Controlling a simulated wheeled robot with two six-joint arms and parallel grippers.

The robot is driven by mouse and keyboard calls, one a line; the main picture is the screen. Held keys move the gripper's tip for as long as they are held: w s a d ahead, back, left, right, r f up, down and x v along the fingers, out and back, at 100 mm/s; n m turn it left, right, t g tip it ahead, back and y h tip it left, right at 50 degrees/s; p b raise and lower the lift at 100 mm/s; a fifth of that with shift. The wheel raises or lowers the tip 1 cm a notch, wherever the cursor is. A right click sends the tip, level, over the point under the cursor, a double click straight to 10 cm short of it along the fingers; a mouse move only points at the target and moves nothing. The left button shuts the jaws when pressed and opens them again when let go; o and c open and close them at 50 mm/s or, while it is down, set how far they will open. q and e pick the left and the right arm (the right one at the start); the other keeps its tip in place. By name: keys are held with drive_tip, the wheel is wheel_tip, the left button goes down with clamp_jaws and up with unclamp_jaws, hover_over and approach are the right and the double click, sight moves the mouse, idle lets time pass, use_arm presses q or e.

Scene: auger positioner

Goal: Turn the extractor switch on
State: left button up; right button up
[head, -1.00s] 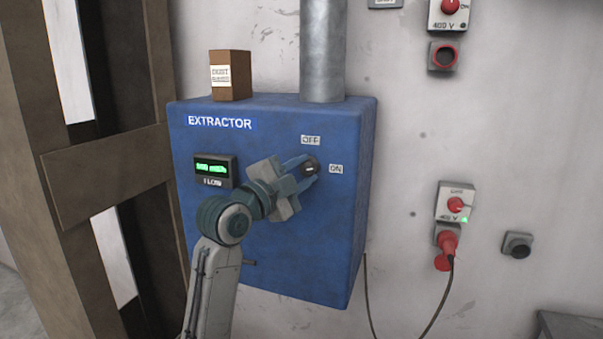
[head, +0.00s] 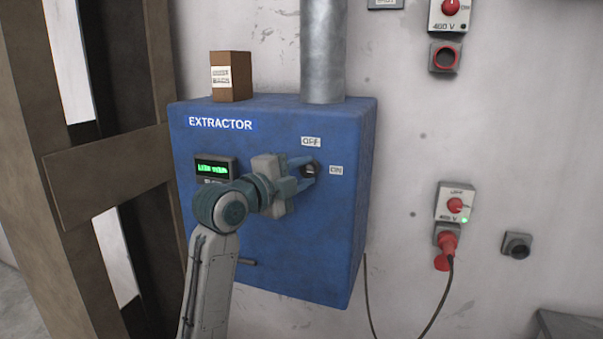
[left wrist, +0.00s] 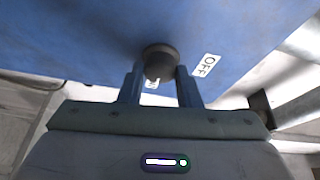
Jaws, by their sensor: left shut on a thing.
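The extractor switch (head: 309,170) is a dark round knob on the front of the blue extractor box (head: 300,240), between an OFF label (head: 311,142) above and an ON label (head: 336,170) to the right. My left gripper (head: 306,172) is shut on the knob, with one finger on each side. In the left wrist view the dark knob (left wrist: 160,62) sits between the two blue-grey fingers. The OFF label (left wrist: 206,65) is right of it there. The fingers partly cover the knob, and I cannot tell its setting. My right gripper is not in view.
A green-lit flow display (head: 214,170) is on the box, left of my gripper. A brown carton (head: 231,77) and a metal duct (head: 323,50) are on top. Wooden posts (head: 85,180) stand at left. Red-knobbed power sockets (head: 455,205) are on the wall at right.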

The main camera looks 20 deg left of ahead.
use_arm(q)
drive_tip(key=shift+r, duration=0.1)
drive_tip(key=o, duration=0.7)
drive_tip(key=shift+o, duration=1.3)
drive_tip(key=shift+w, duration=0.15)
drive_tip(key=b+v, duration=0.3)
drive_tip(key=v, duration=0.7)
drive_tip(key=shift+s+a+b, duration=0.25)
drive_tip(key=shift+s+b, duration=0.05)
drive_tip(key=shift+b, duration=0.05)
